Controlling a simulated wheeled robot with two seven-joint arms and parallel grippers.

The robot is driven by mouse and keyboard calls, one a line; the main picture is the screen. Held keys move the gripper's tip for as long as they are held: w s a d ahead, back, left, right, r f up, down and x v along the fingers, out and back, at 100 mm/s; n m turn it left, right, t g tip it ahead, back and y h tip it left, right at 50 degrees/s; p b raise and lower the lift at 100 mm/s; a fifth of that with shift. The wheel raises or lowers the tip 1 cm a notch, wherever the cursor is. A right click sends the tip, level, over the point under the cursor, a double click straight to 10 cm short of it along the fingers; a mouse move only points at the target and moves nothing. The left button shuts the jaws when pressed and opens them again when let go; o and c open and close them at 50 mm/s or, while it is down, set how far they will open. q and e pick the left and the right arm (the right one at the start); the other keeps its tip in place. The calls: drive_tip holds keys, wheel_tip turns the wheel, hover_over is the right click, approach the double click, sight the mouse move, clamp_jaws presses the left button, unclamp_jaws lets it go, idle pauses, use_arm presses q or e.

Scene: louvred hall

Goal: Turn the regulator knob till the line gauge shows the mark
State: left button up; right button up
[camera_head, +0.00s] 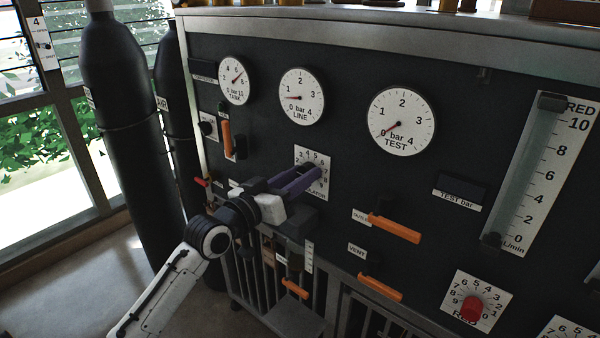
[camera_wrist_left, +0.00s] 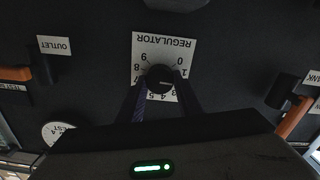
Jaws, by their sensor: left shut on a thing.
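The black regulator knob (camera_wrist_left: 160,79) sits on its white numbered plate (camera_wrist_left: 150,52) in the wrist view, with a pale pointer line toward the low numbers. The plate also shows in the head view (camera_head: 312,154). My left gripper (camera_head: 312,176) is shut on the knob, its purple fingers on either side, hiding part of the scale. The white line gauge (camera_head: 302,97) has its red needle pointing left, between 0 and 1. I cannot make out a separate mark on its face. My right gripper is not in view.
The tank gauge (camera_head: 234,81) and the test gauge (camera_head: 401,121), near 0, flank the line gauge. Orange outlet (camera_head: 395,229) and vent (camera_head: 380,288) handles stick out right of my gripper. A red knob (camera_head: 471,308) is lower right. Dark cylinders (camera_head: 128,130) stand left.

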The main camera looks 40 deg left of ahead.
use_arm(q)
drive_tip(key=m+p, duration=0.2)
drive_tip(key=m, duration=0.3)
drive_tip(key=shift+d, duration=0.1)
drive_tip(key=shift+m+p, duration=0.3)
drive_tip(key=shift+p, duration=0.05)
idle(0.3)
drive_tip(key=o, duration=1)
drive_tip(key=shift+o, duration=0.2)
drive_tip(key=s, duration=1)
drive_tip(key=shift+s+a, duration=0.15)
drive_tip(key=shift+a, duration=0.3)
